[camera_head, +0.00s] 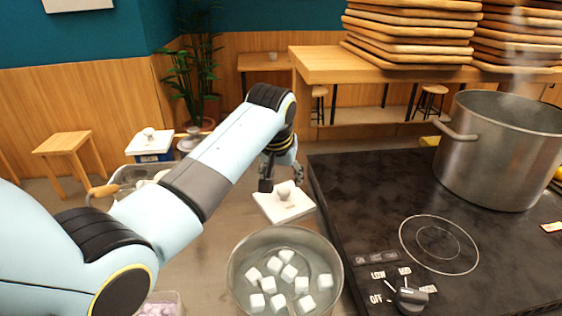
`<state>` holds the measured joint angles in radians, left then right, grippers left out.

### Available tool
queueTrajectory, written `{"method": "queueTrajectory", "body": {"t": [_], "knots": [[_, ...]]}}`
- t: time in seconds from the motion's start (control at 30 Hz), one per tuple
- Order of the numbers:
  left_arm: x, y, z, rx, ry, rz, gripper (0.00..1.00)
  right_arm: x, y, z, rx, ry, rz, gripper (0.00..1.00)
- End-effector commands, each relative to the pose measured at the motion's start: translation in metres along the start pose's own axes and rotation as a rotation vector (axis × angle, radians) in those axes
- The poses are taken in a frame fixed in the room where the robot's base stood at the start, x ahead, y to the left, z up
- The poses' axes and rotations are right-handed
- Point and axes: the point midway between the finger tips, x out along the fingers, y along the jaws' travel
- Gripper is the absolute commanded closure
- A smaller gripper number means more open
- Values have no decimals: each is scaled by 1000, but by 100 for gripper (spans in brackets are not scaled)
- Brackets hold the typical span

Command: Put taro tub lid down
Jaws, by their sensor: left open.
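The white square lid (272,205) with a round knob lies flat on the counter, left of the dark stove. My left gripper (282,183) is open just above the lid, its fingers pointing down on either side of the knob. I cannot tell whether a finger touches the knob. A clear tub of pale purple pieces (162,308), which looks like the taro tub, shows without a lid at the bottom edge, partly cut off and partly behind my left arm. My right gripper is out of view.
A metal bowl (236,272) with white cubes stands in front of the lid. The dark stove (350,200) with a large steaming pot (490,160) fills the right. A blue tub with a white lid (150,142) stands behind my left arm.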

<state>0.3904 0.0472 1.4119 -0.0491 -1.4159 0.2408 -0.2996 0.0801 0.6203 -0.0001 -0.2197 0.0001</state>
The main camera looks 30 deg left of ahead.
Motion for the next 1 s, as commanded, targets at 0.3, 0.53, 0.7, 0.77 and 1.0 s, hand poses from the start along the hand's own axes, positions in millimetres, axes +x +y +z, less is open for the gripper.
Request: {"method": "queueTrajectory", "body": {"t": [0.3,0.53,0.7,0.77,1.0], "knots": [[-55,0,0,0,0,0,49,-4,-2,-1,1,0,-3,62],[-62,0,0,0,-2,-1,49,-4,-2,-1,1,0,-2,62],[-61,0,0,0,-1,0,49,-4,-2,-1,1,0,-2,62],[-61,0,0,0,-1,0,49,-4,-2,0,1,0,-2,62],[-61,0,0,0,-2,0,49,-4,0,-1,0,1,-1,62]]}}
